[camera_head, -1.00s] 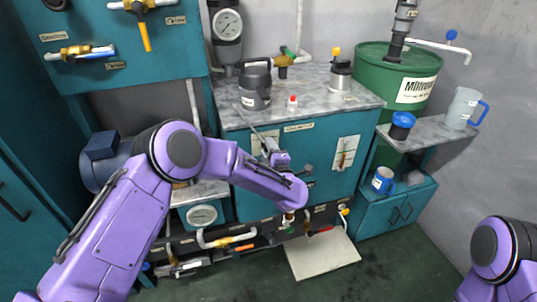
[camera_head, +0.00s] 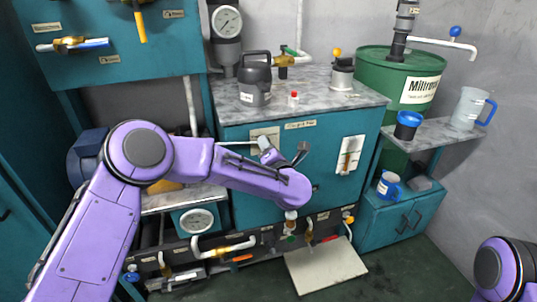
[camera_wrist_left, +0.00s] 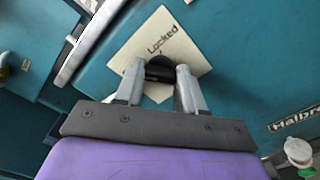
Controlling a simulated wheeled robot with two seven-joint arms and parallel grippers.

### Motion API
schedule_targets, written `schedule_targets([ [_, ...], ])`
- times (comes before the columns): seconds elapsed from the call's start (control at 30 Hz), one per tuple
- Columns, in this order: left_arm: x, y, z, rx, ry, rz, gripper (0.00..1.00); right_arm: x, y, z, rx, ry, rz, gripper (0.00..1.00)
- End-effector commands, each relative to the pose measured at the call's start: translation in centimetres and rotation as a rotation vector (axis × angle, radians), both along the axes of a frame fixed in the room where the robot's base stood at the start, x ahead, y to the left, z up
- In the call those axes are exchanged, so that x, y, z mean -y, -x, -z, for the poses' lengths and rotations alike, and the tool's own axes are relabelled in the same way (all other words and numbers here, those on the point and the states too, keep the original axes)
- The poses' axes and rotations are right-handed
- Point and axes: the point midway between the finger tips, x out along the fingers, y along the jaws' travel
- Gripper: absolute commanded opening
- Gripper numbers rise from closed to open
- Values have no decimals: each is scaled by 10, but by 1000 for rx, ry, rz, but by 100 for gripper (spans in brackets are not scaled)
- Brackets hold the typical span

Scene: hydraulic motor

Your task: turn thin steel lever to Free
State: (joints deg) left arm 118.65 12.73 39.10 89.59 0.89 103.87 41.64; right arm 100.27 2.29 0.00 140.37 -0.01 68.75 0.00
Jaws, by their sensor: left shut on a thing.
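The thin steel lever (camera_head: 236,143) shows in the head view at the left plate on the teal cabinet front, pointing left. My left gripper (camera_head: 268,147) is at this plate. In the left wrist view, its fingers (camera_wrist_left: 160,70) are closed around the lever's dark round hub (camera_wrist_left: 160,68). The pale plate (camera_wrist_left: 150,38) behind it reads "Locked" above the hub. No "Free" marking is visible; my fingers cover part of the plate. A pale steel bar (camera_wrist_left: 88,45) crosses the upper left; its join to the hub is hidden. My right gripper is out of view.
A second plate with a handle (camera_head: 349,155) is to the right on the cabinet. A grey jug (camera_head: 255,82) and a small red-capped bottle (camera_head: 294,98) stand on the marble top. Pipes and valves (camera_head: 225,246) run low below my left arm.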

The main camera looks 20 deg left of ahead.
Motion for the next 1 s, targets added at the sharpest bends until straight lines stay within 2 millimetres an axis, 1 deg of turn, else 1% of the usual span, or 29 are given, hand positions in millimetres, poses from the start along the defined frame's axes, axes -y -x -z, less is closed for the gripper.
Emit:
schedule_targets([
  [0.03, 1, 0, 5, 14, 23, 1, 8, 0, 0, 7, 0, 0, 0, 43],
  [0.3, 1, 0, 3, 73, 110, 2, 8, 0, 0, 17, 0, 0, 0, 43],
  [0.9, 1, 1, 1, 90, 138, 2, 8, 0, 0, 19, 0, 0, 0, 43],
  [0.93, 1, 0, 1, 90, 138, 1, 48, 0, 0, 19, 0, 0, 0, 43],
  [0.97, 1, 0, 1, 90, 138, 2, 58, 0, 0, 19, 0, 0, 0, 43],
  [1.0, 1, 0, 1, 90, 138, 2, 64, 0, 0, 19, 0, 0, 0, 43],
])
